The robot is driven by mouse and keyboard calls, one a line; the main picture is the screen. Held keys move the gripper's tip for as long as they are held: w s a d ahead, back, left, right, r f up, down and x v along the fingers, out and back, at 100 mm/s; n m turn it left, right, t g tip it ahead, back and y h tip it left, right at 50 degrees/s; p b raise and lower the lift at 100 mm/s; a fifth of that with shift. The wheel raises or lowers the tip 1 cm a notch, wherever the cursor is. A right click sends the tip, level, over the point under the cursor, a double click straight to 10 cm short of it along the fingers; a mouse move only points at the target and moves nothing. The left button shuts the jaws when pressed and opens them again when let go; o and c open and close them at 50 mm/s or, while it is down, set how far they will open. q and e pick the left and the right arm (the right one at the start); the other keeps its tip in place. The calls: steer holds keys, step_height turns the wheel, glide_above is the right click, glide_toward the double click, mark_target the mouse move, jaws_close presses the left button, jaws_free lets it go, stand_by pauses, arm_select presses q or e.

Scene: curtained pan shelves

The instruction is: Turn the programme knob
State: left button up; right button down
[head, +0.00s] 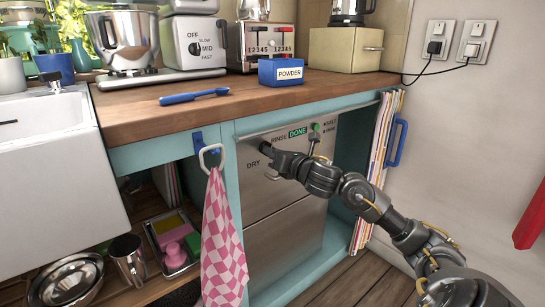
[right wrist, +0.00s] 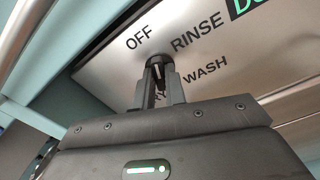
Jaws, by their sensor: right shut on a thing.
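The dishwasher front (head: 285,195) is a steel panel under the counter. Its programme knob (right wrist: 158,61) is small, dark and round in the right wrist view, with the words OFF, RINSE, WASH and a partly covered DRY around it. My right gripper (head: 266,150) reaches the panel from the right, between DRY and RINSE. In the right wrist view its two fingers (right wrist: 159,82) are closed on the knob. The fingers hide most of the knob, and I cannot tell where its pointer stands. A green DONE sign (head: 298,132) shows right of RINSE. My left gripper is not in view.
A pink checked towel (head: 223,240) hangs on a hook left of the panel. A striped curtain (head: 376,165) with a blue handle is at the right. Pans stand low left.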

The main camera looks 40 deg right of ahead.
steer(key=shift+d+r, duration=0.1)
steer(key=shift+r, duration=0.05)
steer(key=n+b, duration=0.3)
steer(key=b, duration=0.1)
steer(key=shift+n, duration=0.4)
steer(key=c, duration=1.8)
jaws_free()
steer(key=o, duration=0.4)
steer(key=shift+s, duration=1)
